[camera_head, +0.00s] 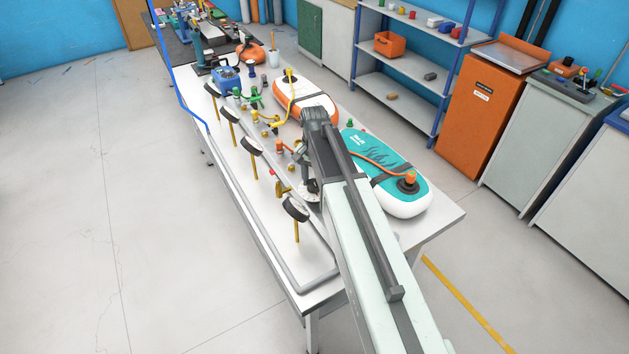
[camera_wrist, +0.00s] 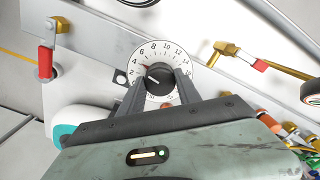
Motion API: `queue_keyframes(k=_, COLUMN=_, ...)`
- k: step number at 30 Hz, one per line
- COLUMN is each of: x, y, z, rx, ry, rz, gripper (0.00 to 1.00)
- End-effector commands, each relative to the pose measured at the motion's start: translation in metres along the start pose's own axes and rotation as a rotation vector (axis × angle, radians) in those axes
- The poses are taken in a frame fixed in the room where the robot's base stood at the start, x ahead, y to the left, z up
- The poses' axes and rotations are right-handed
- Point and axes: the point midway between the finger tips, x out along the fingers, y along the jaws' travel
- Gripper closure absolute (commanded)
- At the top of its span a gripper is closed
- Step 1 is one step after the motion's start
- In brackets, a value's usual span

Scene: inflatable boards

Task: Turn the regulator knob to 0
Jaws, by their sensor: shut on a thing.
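The regulator knob (camera_wrist: 160,77) is black and sits in the middle of a round white dial (camera_wrist: 160,53) in the wrist view. Numbers from about 2 to 16 run clockwise from the dial's left side over the top to the right. A pale mark on the knob points left, near the low numbers; the exact value is hard to read. My gripper (camera_wrist: 161,86) has one dark finger on each side of the knob and is shut on it. The dial's lower part is partly covered by the fingers. In the head view my arm hides the knob.
The white bench (camera_head: 432,226) carries a teal inflatable board (camera_head: 376,160), an orange and white board (camera_head: 295,88) and several gauges, the nearest a black-rimmed one (camera_head: 296,208). A red-handled valve (camera_wrist: 46,60) stands left of the dial; brass fittings (camera_wrist: 226,49) are to its right.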

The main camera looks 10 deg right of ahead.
Motion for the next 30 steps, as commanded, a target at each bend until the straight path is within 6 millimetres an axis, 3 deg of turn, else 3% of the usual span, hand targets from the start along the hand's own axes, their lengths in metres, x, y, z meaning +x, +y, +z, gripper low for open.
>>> queue_keyframes(k=18, x=-0.0001, y=0.0002, z=-0.0006, rx=-0.574, ry=0.000, rz=-0.001, gripper=1.00)
queue_keyframes(k=30, x=-0.0001, y=0.0005, z=-0.0008, rx=-0.839, ry=0.001, rz=-0.001, gripper=1.00)
